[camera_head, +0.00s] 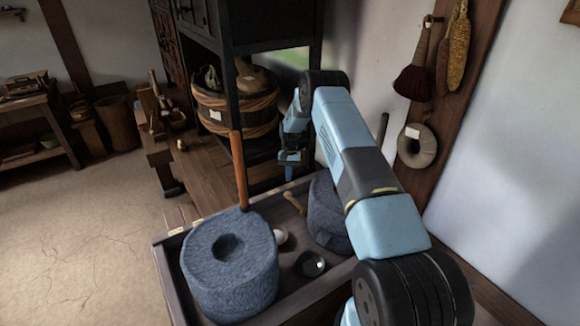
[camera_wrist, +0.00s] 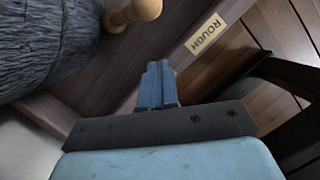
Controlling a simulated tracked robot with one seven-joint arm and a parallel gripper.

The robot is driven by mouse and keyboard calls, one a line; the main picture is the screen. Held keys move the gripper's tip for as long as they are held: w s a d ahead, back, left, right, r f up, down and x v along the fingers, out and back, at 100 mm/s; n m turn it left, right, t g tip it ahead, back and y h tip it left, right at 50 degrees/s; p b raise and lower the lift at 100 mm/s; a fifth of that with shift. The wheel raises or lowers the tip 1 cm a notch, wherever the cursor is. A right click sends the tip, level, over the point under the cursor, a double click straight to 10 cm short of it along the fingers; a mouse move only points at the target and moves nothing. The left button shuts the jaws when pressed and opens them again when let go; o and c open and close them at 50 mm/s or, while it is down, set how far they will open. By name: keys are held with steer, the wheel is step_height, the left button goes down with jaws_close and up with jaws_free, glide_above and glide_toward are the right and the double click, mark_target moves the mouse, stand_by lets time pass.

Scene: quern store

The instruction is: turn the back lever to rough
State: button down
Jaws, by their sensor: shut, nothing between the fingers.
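The back quern (camera_head: 325,212) is a dark grey ribbed stone on the right of the tray, partly hidden behind my arm. Its small pale wooden lever (camera_head: 294,203) sticks out from the side towards the tray's far edge. The lever's rounded end (camera_wrist: 138,12) shows at the top of the wrist view, beside the stone (camera_wrist: 45,40). A tag reading ROUGH (camera_wrist: 206,33) is on the wooden rim, to the right of the lever end. My gripper (camera_head: 291,165) is shut and empty, above the tray's far edge; its fingers (camera_wrist: 158,84) are apart from the lever.
The front quern (camera_head: 228,275) with an upright orange handle (camera_head: 239,170) stands on the tray at left. A small dark bowl (camera_head: 311,264) and a pale round thing (camera_head: 281,236) lie between the stones. A black shelf post (camera_head: 233,100) and roped tub (camera_head: 236,110) stand behind.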

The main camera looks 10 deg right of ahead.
steer(key=shift+s+a+f, duration=0.15)
steer(key=shift+s+a, duration=0.05)
steer(key=shift+s, duration=0.45)
steer(key=shift+s+a+f, duration=0.2)
steer(key=shift+s+a, duration=0.05)
steer(key=shift+s, duration=0.35)
steer(key=shift+s+a+f, duration=0.15)
steer(key=shift+s+a, duration=0.05)
steer(key=shift+s, duration=0.45)
